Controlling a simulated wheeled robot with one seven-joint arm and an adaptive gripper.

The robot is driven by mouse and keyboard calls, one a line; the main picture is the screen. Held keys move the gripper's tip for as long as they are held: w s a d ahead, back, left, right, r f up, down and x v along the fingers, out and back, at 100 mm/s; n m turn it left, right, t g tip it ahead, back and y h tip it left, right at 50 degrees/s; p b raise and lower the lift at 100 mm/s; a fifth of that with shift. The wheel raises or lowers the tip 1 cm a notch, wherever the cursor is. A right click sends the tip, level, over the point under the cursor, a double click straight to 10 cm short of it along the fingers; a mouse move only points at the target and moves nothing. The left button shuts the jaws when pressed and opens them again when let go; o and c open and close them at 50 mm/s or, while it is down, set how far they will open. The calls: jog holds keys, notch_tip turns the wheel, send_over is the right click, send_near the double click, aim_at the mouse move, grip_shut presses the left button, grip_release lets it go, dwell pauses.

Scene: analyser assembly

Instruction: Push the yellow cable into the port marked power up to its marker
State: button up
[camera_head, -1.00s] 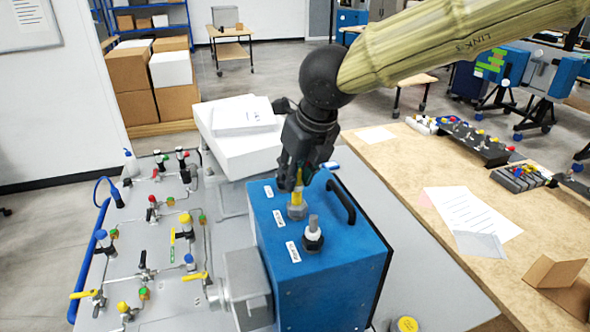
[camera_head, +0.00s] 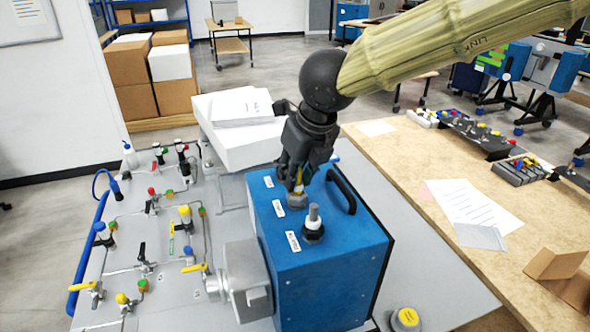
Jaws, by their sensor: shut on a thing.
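The blue analyser box (camera_head: 330,262) stands on the grey bench, with a black handle and small white labels on top, too small to read. The yellow cable (camera_head: 299,188) is mostly hidden by my gripper; a short bit shows below the fingers, just above a grey port fitting (camera_head: 297,201) on the box top. My gripper (camera_head: 297,180) is shut on the cable and points down, close above that fitting. I cannot see the cable's marker or how deep it sits. A second port (camera_head: 313,230) nearer me has a grey upright stub in a white and black collar.
A panel of valves and pipes (camera_head: 150,240) fills the left. White boxes (camera_head: 235,140) stand behind the analyser. A wooden table (camera_head: 400,160) with papers and connector blocks is at the right. A yellow-topped cylinder (camera_head: 407,318) stands in front.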

jog(key=shift+f, duration=0.15)
jog(key=o, duration=1.1)
jog(key=shift+c, duration=0.2)
jog(key=shift+r+p, duration=3.55)
jog(key=shift+p, duration=0.15)
jog(key=shift+f, duration=0.1)
